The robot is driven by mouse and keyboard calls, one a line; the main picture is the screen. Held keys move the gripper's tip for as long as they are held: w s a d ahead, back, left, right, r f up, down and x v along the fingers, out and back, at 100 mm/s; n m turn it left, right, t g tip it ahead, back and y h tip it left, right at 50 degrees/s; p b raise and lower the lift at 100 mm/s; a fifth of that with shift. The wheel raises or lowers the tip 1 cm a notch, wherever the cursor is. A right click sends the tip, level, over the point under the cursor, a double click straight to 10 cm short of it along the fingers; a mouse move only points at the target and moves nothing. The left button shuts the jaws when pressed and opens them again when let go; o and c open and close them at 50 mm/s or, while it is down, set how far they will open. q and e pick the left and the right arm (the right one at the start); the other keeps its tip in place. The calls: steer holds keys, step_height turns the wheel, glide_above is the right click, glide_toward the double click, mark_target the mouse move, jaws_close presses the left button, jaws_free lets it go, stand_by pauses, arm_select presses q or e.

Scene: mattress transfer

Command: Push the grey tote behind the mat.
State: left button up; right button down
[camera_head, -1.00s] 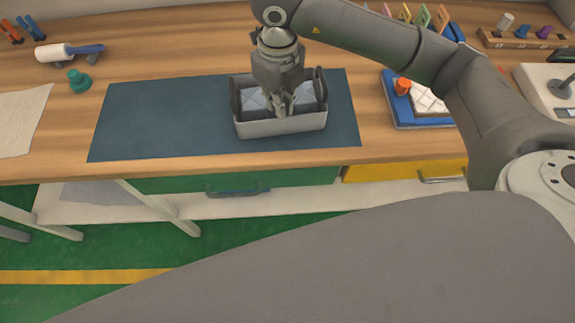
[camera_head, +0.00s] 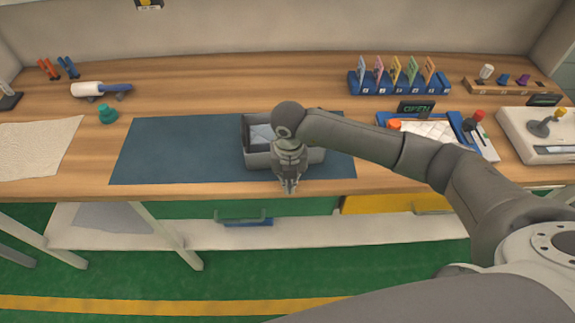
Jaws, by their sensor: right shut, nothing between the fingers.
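The grey tote (camera_head: 257,159) stands upright on the right part of the dark blue mat (camera_head: 170,150). Light-coloured contents show inside it, partly hidden by my arm. My right gripper (camera_head: 289,186) is shut and empty, pointing down in front of the tote's near wall, by the mat's front edge. I cannot tell whether it touches the tote. My left gripper is not in view.
Behind the mat lies a bare wooden strip (camera_head: 220,88). A wall closes the back.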

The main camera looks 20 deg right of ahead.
steer(key=w, duration=0.1)
steer(key=w+p, duration=0.1)
steer(key=shift+w+d+f, duration=0.2)
steer(key=shift+w+d, duration=0.1)
steer(key=shift+w, duration=0.05)
steer(key=shift+w+d, duration=0.15)
steer(key=shift+w, duration=0.3)
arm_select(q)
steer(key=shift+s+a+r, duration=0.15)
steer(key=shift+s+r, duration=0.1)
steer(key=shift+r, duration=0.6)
arm_select(e)
steer(key=shift+w+f, duration=0.1)
steer(key=shift+w, duration=0.05)
